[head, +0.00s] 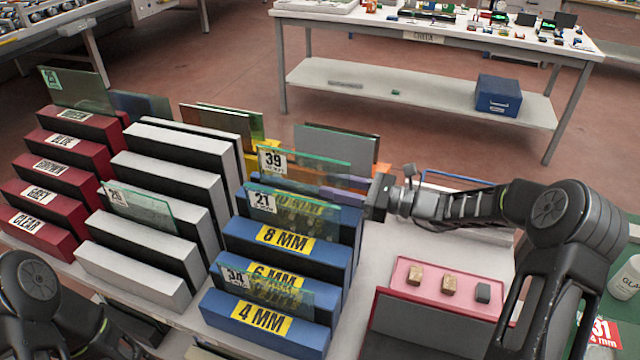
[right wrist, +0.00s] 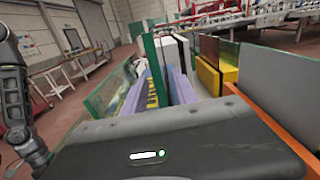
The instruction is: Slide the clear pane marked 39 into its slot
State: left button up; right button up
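The clear pane marked 39 (head: 325,168) stands upright above the back end of the blue rack (head: 245,228), behind the pane marked 21 (head: 310,212). Its white label is at its left end. I cannot tell whether the pane's lower edge is in a slot. My left arm shows at the lower left, its gripper out of view.
A pane marked 34 (head: 270,286) stands in the front of the blue rack. White (head: 130,270) and red (head: 35,235) racks stand to the left, with panes in them. A pink tray (head: 450,300) with small blocks is at the right. Other panes (head: 345,142) stand behind.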

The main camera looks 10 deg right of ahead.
aim_at(348, 188)
jog(key=shift+v, duration=1.85)
jog(key=shift+r, duration=0.2)
